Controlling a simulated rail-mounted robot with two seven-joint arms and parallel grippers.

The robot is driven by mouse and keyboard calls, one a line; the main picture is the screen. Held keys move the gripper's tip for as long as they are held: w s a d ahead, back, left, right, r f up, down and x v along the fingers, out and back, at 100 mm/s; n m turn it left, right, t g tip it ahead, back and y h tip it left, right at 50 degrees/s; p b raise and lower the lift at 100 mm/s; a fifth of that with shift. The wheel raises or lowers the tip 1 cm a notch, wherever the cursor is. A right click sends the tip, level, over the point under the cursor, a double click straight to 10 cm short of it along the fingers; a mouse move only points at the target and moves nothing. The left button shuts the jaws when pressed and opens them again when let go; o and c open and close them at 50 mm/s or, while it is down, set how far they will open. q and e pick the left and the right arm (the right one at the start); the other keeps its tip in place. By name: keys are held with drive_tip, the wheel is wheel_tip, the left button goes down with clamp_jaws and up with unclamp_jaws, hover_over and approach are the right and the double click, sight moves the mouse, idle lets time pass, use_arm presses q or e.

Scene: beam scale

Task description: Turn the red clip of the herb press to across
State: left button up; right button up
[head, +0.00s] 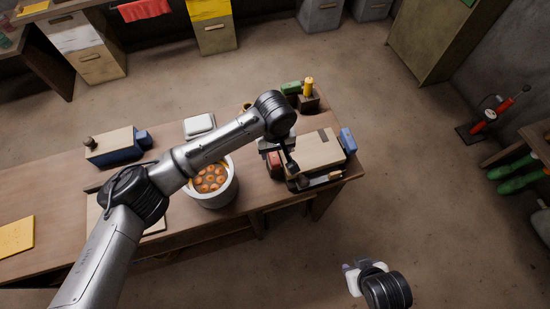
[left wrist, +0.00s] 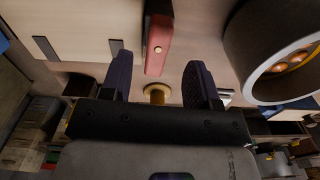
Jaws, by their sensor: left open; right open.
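The herb press (head: 312,150) appears to be the pale wooden board at the table's right end; it also shows in the left wrist view (left wrist: 75,25). Its red clip (head: 274,164) is at the board's left side, partly hidden by my arm. In the left wrist view the red clip (left wrist: 158,35) is a long bar with a brass screw, its near end between my fingers. My left gripper (head: 288,165) is open around that end, with gaps on both sides in the wrist view (left wrist: 160,72); depth is unclear. My right gripper (head: 353,275) is open and empty, in front of the table.
A grey pot (head: 213,196) with orange rounds stands left of the press; it also shows in the left wrist view (left wrist: 262,85). A blue block (head: 348,141) is at the press's right. A dark box with a yellow peg (head: 309,100) stands behind. A brass round piece (left wrist: 155,93) shows between my fingers.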

sight(275, 160)
use_arm(q)
wheel_tip(275, 160, down, 6)
drive_tip(key=shift+f, duration=0.25)
idle(0.4)
drive_tip(key=c, duration=0.9)
